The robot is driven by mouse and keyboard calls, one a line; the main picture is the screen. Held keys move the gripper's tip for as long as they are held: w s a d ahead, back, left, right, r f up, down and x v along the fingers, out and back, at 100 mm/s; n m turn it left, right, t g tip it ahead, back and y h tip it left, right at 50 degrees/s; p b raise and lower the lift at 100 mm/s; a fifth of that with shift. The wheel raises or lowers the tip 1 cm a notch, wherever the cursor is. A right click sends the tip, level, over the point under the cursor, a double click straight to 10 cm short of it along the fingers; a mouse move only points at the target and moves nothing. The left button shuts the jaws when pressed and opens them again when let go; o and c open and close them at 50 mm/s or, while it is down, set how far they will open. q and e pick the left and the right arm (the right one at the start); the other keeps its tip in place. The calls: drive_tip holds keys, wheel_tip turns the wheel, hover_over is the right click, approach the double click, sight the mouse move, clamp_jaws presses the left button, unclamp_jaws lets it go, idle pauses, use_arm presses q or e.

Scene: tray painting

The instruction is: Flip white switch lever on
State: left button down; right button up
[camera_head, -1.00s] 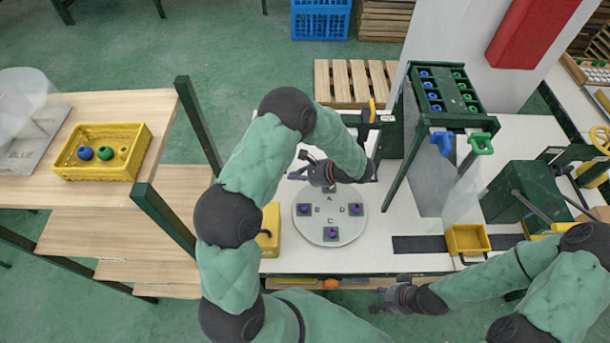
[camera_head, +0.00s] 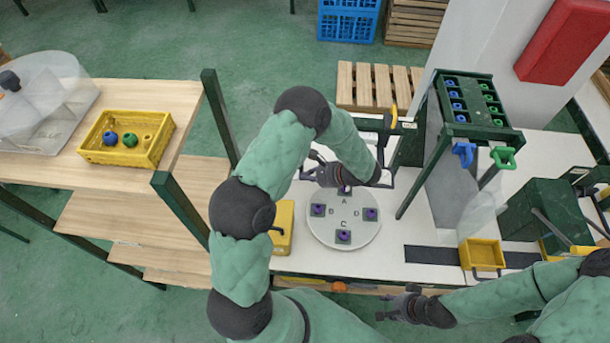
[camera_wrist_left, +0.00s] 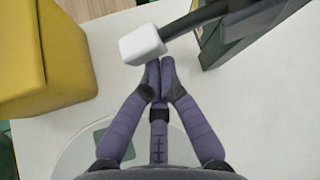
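The white switch lever (camera_wrist_left: 142,45) shows in the left wrist view as a white block on the end of a dark bar, which comes in from the upper right. My left gripper (camera_wrist_left: 160,68) has its fingertips together, just below the white block and slightly right of it. Contact cannot be told. In the head view my left gripper (camera_head: 306,166) hangs over the far left edge of the round disc, and the lever is not clear there. My right gripper (camera_head: 392,306) is low at the table's front edge, away from the lever; its finger opening is unclear.
The round disc (camera_head: 325,236) marked with letters carries small dark blocks with purple tops. A yellow box (camera_head: 283,222) stands left of it, and also fills the wrist view's upper left (camera_wrist_left: 40,60). A green rack (camera_head: 462,110) and a yellow bin (camera_head: 482,254) stand to the right.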

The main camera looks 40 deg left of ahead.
use_arm(q)
drive_tip(key=shift+r, duration=0.1)
wheel_tip(320, 180, up, 6)
drive_tip(key=m+g+h+p, duration=0.1)
drive_tip(key=g+p, duration=0.1)
drive_tip(key=p, duration=0.3)
drive_tip(key=shift+s+d+r+m+h, duration=0.15)
drive_tip(key=shift+s+d+m+h, duration=0.15)
drive_tip(key=shift+s+m, duration=0.15)
drive_tip(key=shift+a+r+p, duration=0.1)
drive_tip(key=shift+r+p, duration=0.05)
drive_tip(key=shift+p, duration=0.15)
drive_tip(key=shift+w, duration=0.1)
idle(0.4)
drive_tip(key=v, duration=1.2)
drive_tip(key=shift+w, duration=0.15)
